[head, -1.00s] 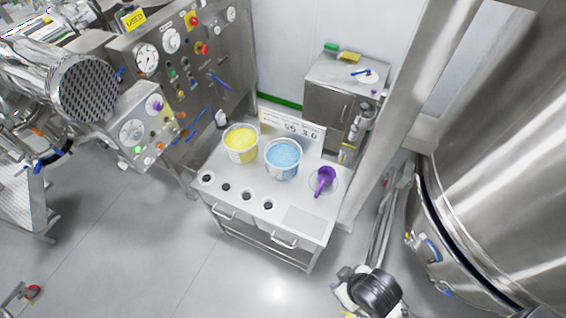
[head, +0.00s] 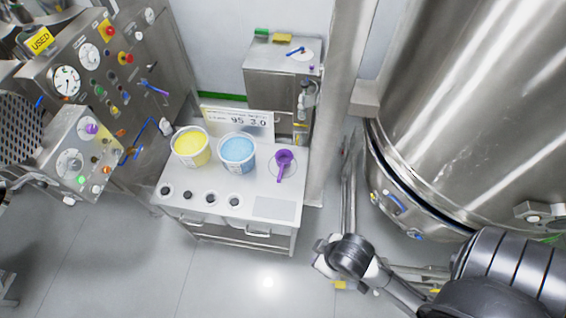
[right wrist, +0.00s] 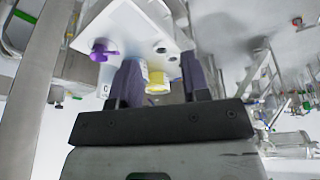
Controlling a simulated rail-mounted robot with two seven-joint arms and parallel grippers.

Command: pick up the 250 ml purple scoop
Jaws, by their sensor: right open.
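The purple scoop (head: 284,162) lies on a round light disc on the right part of the steel bench top (head: 225,182), its handle pointing toward the front edge. It also shows in the right wrist view as a purple shape (right wrist: 103,50), left of my fingers. My right gripper (right wrist: 162,76) is open, with its two dark fingers apart and nothing seen between them; the bench is beyond them, apart from the fingers. In the head view my right arm comes in from the lower right; I cannot make out its fingertips there. My left gripper is not in view.
A yellow-filled tub (head: 192,147) and a blue-filled tub (head: 237,152) stand left of the scoop, before a display panel (head: 238,120). Several dark knobs line the bench front. A steel post (head: 335,90) and large vessel (head: 470,100) stand right. The floor in front is clear.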

